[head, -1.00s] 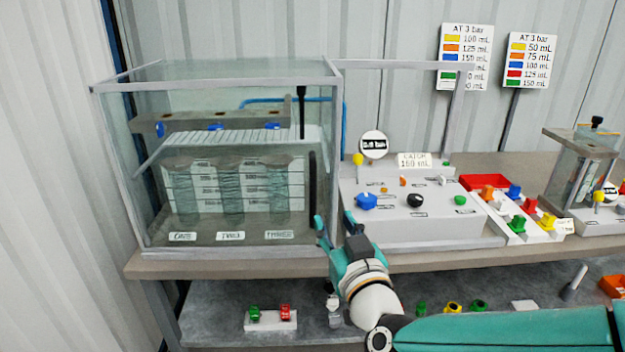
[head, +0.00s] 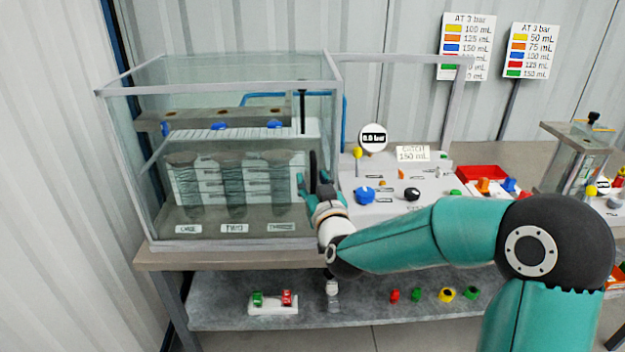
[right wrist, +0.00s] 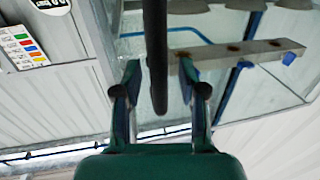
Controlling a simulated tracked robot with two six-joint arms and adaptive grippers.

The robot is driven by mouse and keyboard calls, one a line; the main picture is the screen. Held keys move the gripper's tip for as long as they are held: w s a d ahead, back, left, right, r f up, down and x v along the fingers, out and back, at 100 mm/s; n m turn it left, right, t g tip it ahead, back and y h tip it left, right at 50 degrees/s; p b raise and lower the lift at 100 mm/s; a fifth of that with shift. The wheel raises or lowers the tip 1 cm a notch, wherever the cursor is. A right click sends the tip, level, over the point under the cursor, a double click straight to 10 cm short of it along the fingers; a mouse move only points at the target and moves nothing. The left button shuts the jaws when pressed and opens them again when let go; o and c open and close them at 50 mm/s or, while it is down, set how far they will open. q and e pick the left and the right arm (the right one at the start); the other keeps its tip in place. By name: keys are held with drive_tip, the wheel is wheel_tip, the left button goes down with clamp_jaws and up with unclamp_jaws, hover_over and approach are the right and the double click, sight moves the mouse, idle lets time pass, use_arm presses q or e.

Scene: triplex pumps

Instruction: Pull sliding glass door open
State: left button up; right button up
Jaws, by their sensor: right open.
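The sliding glass door (head: 225,185) is the clear front of the glass cabinet at the left of the bench in the head view. It covers the cabinet's front. Its upright black handle (head: 312,170) is near the door's right edge. My right gripper (head: 313,180) is at the handle, with a finger on either side of it. In the right wrist view the dark handle bar (right wrist: 156,60) stands between the open fingers of this gripper (right wrist: 159,75), with gaps visible at both sides. Whether it touches a finger is unclear. My left gripper is not in view.
A grey rail frame (head: 405,60) extends right from the cabinet. Beneath it stands a white control panel (head: 390,180) with coloured knobs and a round gauge (head: 373,138). A lower shelf (head: 370,315) holds small coloured parts. Inside the cabinet are several ribbed grey cylinders.

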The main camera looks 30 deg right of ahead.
clamp_jaws()
drive_tip(key=shift+a, duration=0.1)
idle(0.3)
